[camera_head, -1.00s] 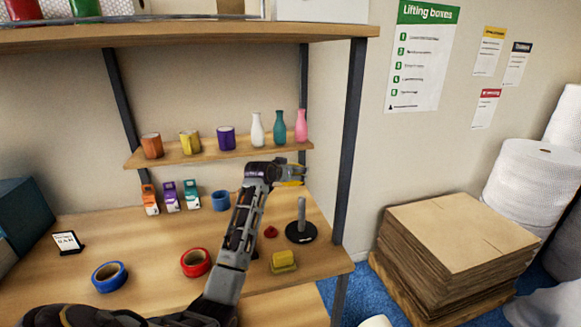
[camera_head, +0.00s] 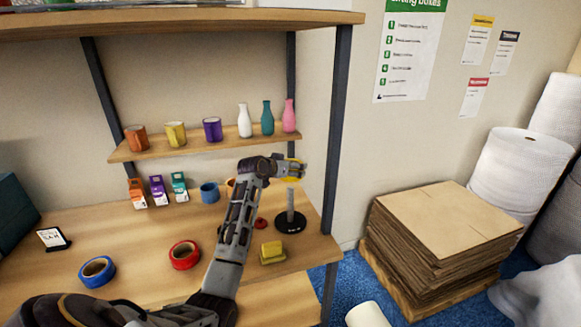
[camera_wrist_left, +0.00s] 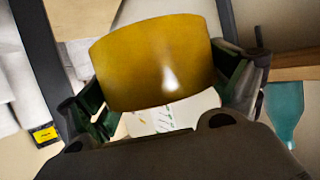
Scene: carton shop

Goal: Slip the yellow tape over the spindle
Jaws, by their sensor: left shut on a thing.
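The yellow tape (camera_head: 294,180) is held in my left gripper (camera_head: 291,171), at the end of the arm rising from the bottom of the head view. In the left wrist view the tape (camera_wrist_left: 155,62) fills the space between the two fingers, its outer side facing the camera. The spindle (camera_head: 290,205) is a grey upright post on a round black base on the counter. In the head view the tape appears right at the post's top. I cannot tell whether the post's tip is inside the ring. The spindle is not recognisable in the wrist view. My right gripper is not in view.
On the counter (camera_head: 140,240) are a blue tape (camera_head: 97,270), a red tape (camera_head: 184,255), a yellow block (camera_head: 271,252) and a small red object near the spindle. Cups and bottles stand on the shelf (camera_head: 180,150) behind. A dark shelf post (camera_head: 335,140) rises just right of the spindle.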

